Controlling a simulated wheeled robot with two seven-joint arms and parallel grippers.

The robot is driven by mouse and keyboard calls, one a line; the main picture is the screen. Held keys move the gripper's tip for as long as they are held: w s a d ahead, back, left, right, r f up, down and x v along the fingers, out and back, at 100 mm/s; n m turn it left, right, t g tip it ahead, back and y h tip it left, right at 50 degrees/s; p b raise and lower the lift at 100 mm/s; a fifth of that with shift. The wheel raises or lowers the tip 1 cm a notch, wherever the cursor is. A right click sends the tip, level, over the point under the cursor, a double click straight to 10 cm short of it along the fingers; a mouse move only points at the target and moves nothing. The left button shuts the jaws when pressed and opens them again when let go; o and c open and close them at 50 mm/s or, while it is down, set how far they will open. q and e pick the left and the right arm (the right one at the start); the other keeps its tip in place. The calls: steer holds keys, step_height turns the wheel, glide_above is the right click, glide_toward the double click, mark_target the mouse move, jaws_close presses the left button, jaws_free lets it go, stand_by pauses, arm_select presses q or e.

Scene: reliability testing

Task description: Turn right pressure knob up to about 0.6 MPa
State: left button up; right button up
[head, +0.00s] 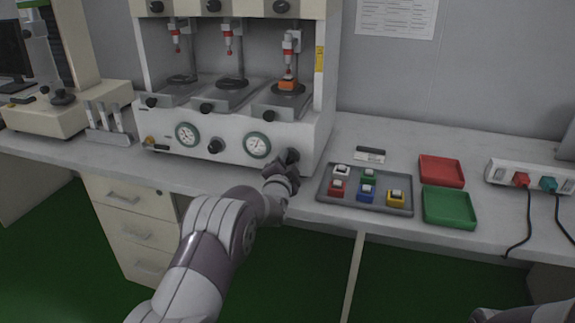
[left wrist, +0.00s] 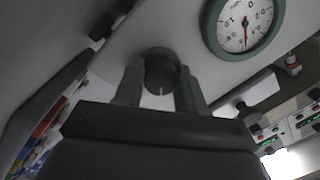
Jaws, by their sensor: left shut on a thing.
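The right pressure knob (head: 292,155) is a dark round knob at the right end of the white machine's front. It also shows in the left wrist view (left wrist: 160,70), with a small white mark on its face. My left gripper (head: 283,170) is shut on this knob, with one finger on each side of it in the left wrist view (left wrist: 160,92). The right gauge (head: 257,145) has a green rim and stands just left of the knob. In the left wrist view the gauge (left wrist: 244,24) shows a red needle, but the exact reading is unclear. My right gripper is out of view.
A left gauge (head: 187,134) and a middle knob (head: 215,146) share the machine's front. To the right, a grey tray (head: 378,206) holds several coloured blocks. Beyond it are a red tray (head: 441,171), a green tray (head: 448,208) and a power strip (head: 530,176).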

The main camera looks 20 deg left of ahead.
arm_select(q)
steer(key=shift+f+m, duration=0.15)
steer(key=shift+m, duration=0.15)
steer(key=o, duration=1.1)
steer(key=shift+c, duration=0.2)
steer(key=s+p, duration=0.1)
steer(key=s, duration=1.1)
steer(key=shift+s+d+p, duration=0.35)
steer(key=shift+s+d, duration=0.05)
